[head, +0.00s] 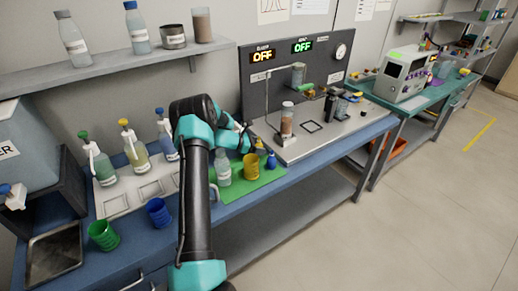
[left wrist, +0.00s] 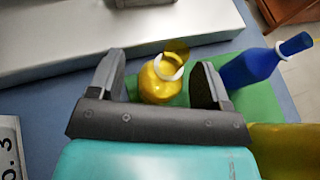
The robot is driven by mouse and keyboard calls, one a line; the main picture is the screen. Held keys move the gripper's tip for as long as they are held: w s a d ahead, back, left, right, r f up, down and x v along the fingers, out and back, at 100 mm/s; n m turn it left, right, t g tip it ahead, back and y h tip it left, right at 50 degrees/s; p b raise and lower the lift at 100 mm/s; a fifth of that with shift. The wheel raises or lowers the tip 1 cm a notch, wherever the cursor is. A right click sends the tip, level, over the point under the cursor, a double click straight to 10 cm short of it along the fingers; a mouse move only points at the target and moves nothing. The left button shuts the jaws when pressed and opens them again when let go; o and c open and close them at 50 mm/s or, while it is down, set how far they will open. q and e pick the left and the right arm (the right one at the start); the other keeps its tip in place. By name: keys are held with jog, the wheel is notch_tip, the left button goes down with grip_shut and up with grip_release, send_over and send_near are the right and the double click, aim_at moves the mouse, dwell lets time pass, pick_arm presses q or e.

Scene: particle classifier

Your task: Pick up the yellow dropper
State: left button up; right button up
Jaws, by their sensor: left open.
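The yellow dropper (left wrist: 160,86) stands on the green mat (left wrist: 268,98) in the left wrist view, with a pale ring near its top. It sits between the two dark fingers of my left gripper (left wrist: 157,70), which are open on either side with gaps. In the head view the yellow dropper (head: 259,143) shows small beside the left gripper (head: 248,136), partly hidden by it. A blue dropper (left wrist: 252,66) stands to its right; it also shows in the head view (head: 271,160). My right gripper is in neither view.
A yellow cup (head: 251,167) and a clear labelled bottle (head: 223,170) stand close by on the mat. The grey metal platform (head: 330,125) with a panel lies behind. Several bottles stand left in a white rack (head: 118,202); green (head: 103,235) and blue (head: 159,213) cups stand in front.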

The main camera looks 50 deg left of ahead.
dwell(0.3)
pick_arm(q)
jog(key=c, duration=1)
